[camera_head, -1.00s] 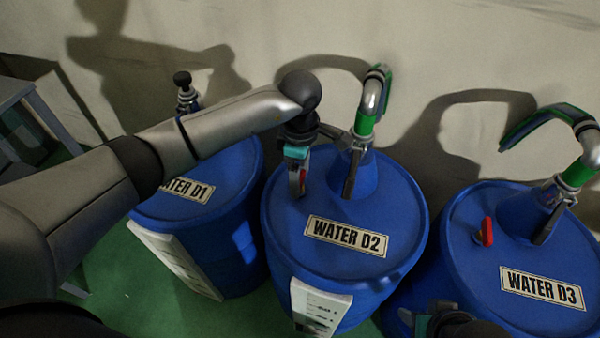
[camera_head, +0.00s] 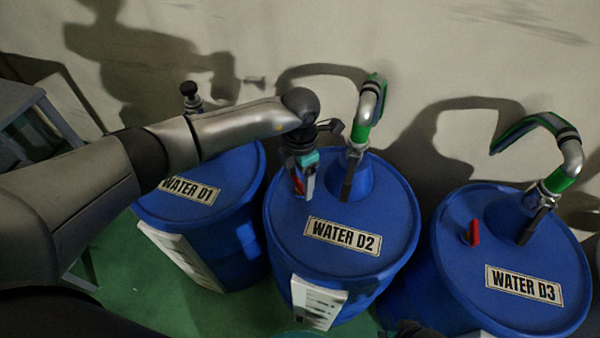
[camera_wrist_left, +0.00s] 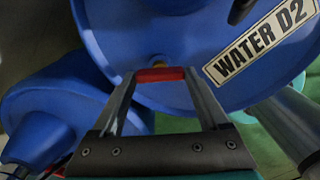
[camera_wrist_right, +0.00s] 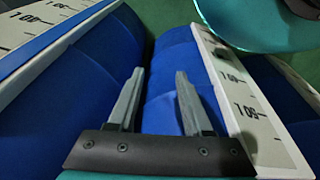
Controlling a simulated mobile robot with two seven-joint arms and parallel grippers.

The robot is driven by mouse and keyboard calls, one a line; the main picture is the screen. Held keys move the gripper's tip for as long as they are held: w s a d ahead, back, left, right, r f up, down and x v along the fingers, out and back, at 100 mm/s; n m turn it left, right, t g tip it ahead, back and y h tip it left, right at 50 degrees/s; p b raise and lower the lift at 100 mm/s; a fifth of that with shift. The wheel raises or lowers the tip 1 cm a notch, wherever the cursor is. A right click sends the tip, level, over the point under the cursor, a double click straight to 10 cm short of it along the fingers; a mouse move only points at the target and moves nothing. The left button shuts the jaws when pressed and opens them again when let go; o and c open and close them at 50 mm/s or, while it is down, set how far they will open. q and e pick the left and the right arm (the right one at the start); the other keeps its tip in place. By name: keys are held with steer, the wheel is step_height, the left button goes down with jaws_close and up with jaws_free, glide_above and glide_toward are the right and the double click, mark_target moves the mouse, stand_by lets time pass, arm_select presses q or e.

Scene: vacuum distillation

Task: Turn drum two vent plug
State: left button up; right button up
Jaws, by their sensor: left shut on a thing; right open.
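The drum labelled WATER D2 (camera_head: 345,262) is a blue drum in the middle of the head view. Its red vent plug (camera_head: 297,185) is on the left part of the lid, partly hidden by my fingers. My left gripper (camera_head: 303,190) points down at the lid and is shut on this plug. In the left wrist view the red plug (camera_wrist_left: 160,74) spans between the two fingertips, just above the blue lid. My right gripper (camera_wrist_right: 157,80) is open and empty in the right wrist view, in front of blue drum walls.
Drum WATER D1 (camera_head: 232,235) stands left and WATER D3 (camera_head: 465,275) right, with its own red plug (camera_head: 474,233). A pipe with a green band (camera_head: 362,132) rises from the D2 lid, close right of my left gripper. A grey table (camera_head: 22,98) is at far left.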

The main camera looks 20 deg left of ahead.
arm_select(q)
steer(key=n+p, duration=0.3)
steer(key=n, duration=0.3)
steer(key=shift+r+n+p, duration=0.1)
steer(key=shift+n+p, duration=0.2)
steer(key=shift+p, duration=0.1)
steer(key=n+p, duration=0.3)
steer(key=n, duration=0.2)
steer(key=shift+n, duration=0.3)
steer(key=shift+n+p, duration=0.65)
steer(key=shift+n, duration=0.25)
arm_select(e)
steer(key=s+d+f, duration=0.7)
steer(key=s, duration=0.4)
steer(key=shift+s+f+h, duration=0.15)
steer(key=shift+f+h, duration=0.15)
arm_select(q)
steer(key=o, duration=1.2)
steer(key=shift+o, duration=0.2)
arm_select(e)
steer(key=shift+r, duration=0.2)
